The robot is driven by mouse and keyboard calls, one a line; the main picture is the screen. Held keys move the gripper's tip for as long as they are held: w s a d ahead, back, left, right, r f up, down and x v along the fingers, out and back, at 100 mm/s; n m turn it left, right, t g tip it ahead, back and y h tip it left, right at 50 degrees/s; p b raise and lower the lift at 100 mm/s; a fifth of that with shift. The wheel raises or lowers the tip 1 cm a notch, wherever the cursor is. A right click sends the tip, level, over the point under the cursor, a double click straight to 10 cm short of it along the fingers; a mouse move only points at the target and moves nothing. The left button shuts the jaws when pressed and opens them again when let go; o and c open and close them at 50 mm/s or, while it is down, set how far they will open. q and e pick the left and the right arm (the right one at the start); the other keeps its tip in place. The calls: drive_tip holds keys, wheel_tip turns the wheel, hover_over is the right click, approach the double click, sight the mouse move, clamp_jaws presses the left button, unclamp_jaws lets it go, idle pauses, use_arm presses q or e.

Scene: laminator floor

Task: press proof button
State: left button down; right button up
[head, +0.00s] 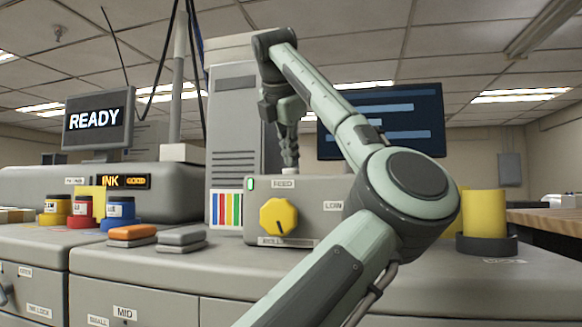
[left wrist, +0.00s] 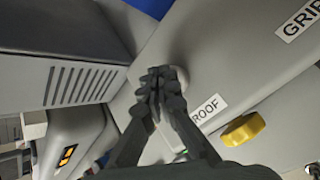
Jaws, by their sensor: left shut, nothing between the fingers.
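My left gripper (head: 290,160) is shut and empty, pointing down over the top of the grey console (head: 325,212). In the left wrist view the shut fingertips (left wrist: 158,75) are over a pale round shape that looks like the proof button (left wrist: 181,77), beside a label (left wrist: 208,108) of which "ROOF" shows. The fingers hide much of the button. I cannot tell whether they touch it or whether it is pressed. My right gripper is in neither view.
A yellow knob (head: 278,216) is on the console's front. A tall grey vented cabinet (head: 232,120) stands behind it, with a dark screen (head: 400,118) at right. Orange (head: 132,232) and grey (head: 181,238) blocks and several ink pots lie left. A yellow cylinder (head: 484,212) stands right.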

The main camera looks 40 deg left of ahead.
use_arm(q)
drive_tip(key=shift+r, duration=0.55)
wheel_tip(320, 180, up, 3)
drive_tip(key=p, duration=0.3)
drive_tip(key=shift+r+p, duration=0.5)
drive_tip(key=shift+r, duration=0.45)
